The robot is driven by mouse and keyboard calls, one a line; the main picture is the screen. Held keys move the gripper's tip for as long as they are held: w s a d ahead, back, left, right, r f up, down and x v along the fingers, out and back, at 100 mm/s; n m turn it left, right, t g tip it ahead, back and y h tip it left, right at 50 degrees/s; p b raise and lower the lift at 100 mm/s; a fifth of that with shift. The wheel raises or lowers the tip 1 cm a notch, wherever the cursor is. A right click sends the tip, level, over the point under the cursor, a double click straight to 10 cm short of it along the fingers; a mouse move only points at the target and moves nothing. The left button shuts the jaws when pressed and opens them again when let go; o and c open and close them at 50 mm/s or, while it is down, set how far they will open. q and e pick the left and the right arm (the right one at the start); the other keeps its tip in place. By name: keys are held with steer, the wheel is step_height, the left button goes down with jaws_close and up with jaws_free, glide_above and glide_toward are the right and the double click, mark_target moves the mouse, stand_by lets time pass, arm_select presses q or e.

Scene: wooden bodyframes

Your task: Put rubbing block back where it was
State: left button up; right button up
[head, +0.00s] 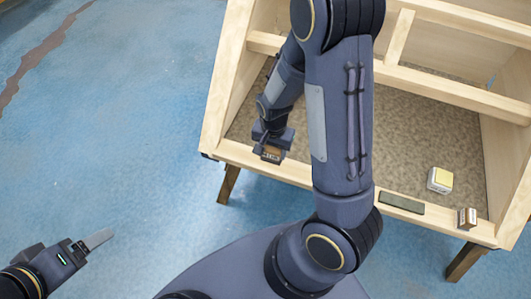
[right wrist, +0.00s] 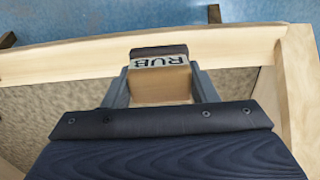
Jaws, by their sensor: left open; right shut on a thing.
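The rubbing block (head: 271,154) is a small tan block with a dark top and a pale label reading "RUB", and it also shows in the right wrist view (right wrist: 160,84). My right gripper (head: 271,148) is shut on it, with a finger on each side, also seen in the right wrist view (right wrist: 160,88). It holds the block near the front rail at the left end of the wooden frame (head: 228,150). Whether the block touches the rail cannot be told. My left gripper (head: 98,239) is open and empty over the blue floor, at the lower left, away from the frame.
A small yellow and white block (head: 440,180) sits inside the frame at the right. A dark green strip (head: 401,203) and a small labelled wooden block (head: 467,218) rest on the front rail. My right arm hides the frame's middle. The floor at left is clear.

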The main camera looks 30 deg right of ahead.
steer(key=w+f, duration=0.1)
steer(key=f, duration=0.1)
steer(key=w+f, duration=0.1)
steer(key=w, duration=0.1)
steer(key=shift+f, duration=0.4)
steer(key=shift+w+f+p, duration=0.2)
steer(key=shift+f+p, duration=0.3)
steer(key=shift+f, duration=1.2)
steer(key=shift+f, duration=0.1)
steer(key=shift+f, duration=0.15)
steer(key=o, duration=1)
